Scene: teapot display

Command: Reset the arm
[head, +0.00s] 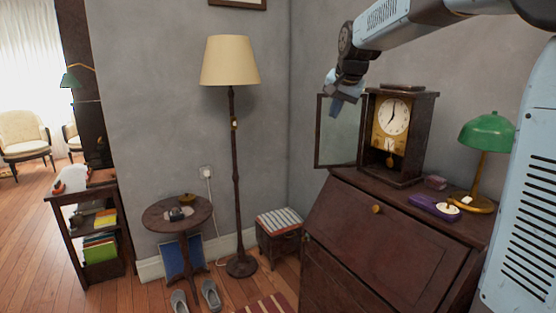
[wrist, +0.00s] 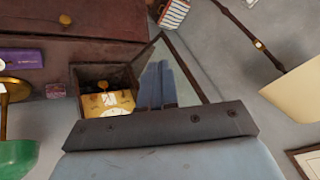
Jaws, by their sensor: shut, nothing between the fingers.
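My arm reaches in from the upper right of the head view. My gripper (head: 335,107) is shut and empty, high in front of the upper part of the clock's open glass door (head: 340,135). The dark wooden clock (head: 404,170) stands on the slant-front desk (head: 365,235), with a white dial and a brass pendulum below it. In the wrist view, the clock's open case (wrist: 92,76) and the glass door (wrist: 166,78) show beyond a dark bar and pale blue surface of my own. I cannot tell from the pictures whether gripper and door touch.
A green desk lamp (head: 487,135) and a purple box (head: 430,206) are right of the clock. A floor lamp (head: 230,62) stands left of the desk, near a small round table (head: 160,219) and striped stool (head: 279,223). Open air lies between floor lamp and clock door.

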